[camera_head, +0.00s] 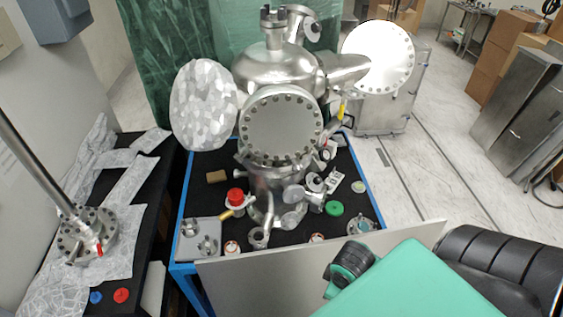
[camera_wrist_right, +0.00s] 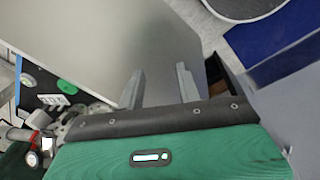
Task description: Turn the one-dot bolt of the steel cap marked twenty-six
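A steel chamber (camera_head: 275,70) stands on a blue-framed bench with a black top. A large round flange with a ring of bolts (camera_head: 280,125) faces me at its middle. A bright bolted disc (camera_head: 378,57) is at its right and a foil-like disc (camera_head: 204,103) at its left. Small steel fittings (camera_head: 207,245) stand on the bench. No number or dot marks are readable, so I cannot tell which piece is the cap marked twenty-six. My right gripper (camera_wrist_right: 160,84) is open and empty, its two fingers apart, in front of a grey panel. My left gripper is out of view.
The grey panel (camera_head: 300,285) runs along the bench's front edge. A red-topped item (camera_head: 235,196) and a green disc (camera_head: 334,208) lie on the bench. A side table at left holds foil and a bolted flange (camera_head: 88,236) with a rod.

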